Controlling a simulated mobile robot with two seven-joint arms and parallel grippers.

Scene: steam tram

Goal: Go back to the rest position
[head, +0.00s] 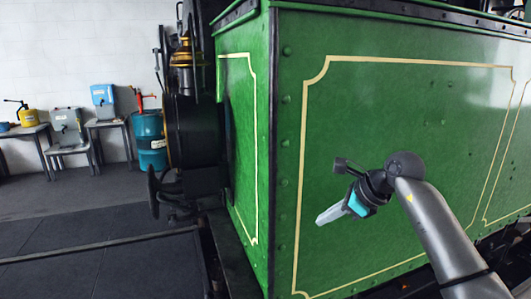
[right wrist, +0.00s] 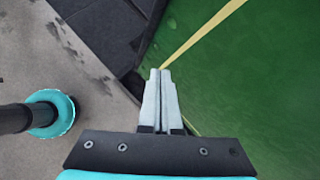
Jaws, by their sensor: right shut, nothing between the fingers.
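My right gripper (head: 322,219) shows in the head view in front of the green side panel of the steam tram (head: 400,110), with its arm coming in from the lower right. Its fingers point down and to the left. In the right wrist view the two pale fingers of the right gripper (right wrist: 160,73) lie together, shut and empty. The green panel with its yellow line fills the right side of that view. My left gripper is not in view.
A blue-green drum (head: 150,155) stands left of the tram. Small tables with a blue container (head: 103,97) and a yellow can (head: 28,117) stand by the white wall. The dark floor (head: 60,240) at the left is clear. A handwheel (head: 153,190) juts from the tram's front.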

